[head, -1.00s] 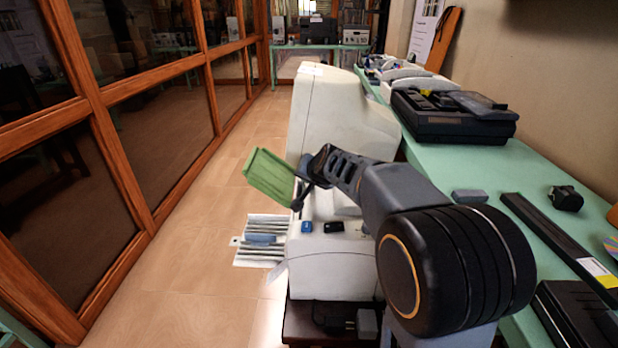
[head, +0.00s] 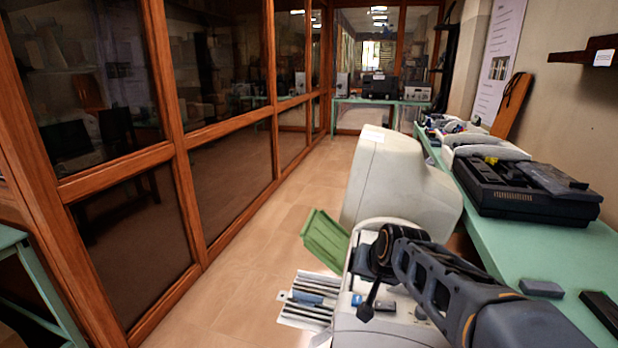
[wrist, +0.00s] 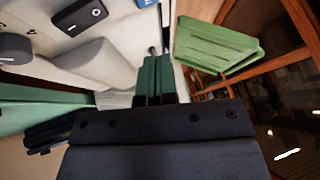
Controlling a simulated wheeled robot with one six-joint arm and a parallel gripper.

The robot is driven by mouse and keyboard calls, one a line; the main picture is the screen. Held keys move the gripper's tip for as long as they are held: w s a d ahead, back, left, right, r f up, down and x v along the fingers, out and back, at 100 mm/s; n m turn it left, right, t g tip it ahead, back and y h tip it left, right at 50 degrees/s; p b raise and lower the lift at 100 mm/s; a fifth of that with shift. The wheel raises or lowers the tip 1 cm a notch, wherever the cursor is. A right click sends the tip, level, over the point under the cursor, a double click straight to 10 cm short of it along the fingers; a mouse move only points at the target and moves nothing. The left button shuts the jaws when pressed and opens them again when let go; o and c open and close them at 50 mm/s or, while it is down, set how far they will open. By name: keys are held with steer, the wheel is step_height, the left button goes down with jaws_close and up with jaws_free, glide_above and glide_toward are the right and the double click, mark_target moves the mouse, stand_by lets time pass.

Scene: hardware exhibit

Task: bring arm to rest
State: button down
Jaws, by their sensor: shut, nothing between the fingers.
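My arm reaches in from the lower right of the head view, and my gripper (head: 368,300) is over the front part of a big off-white machine (head: 400,185). In the wrist view my gripper (wrist: 153,70) shows two dark green fingers side by side, closed together with nothing between them. The gripper is partly hidden by its own wrist in the head view.
A green slatted panel (head: 325,240) is left of my gripper; it also shows in the wrist view (wrist: 215,47). A metal rack (head: 308,300) is below it. A green table (head: 500,240) with a black device (head: 525,190) runs along the right. The tiled floor (head: 245,255) at left is clear.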

steer(key=s+r+n+g+h+p, duration=0.1)
steer(key=s+r+n+g+p, duration=0.2)
steer(key=s+r+p, duration=0.8)
steer(key=s+p, duration=0.3)
steer(key=s, duration=0.1)
steer(key=shift+s+d+p, duration=0.15)
steer(key=shift+p, duration=0.2)
steer(key=shift+r, duration=0.1)
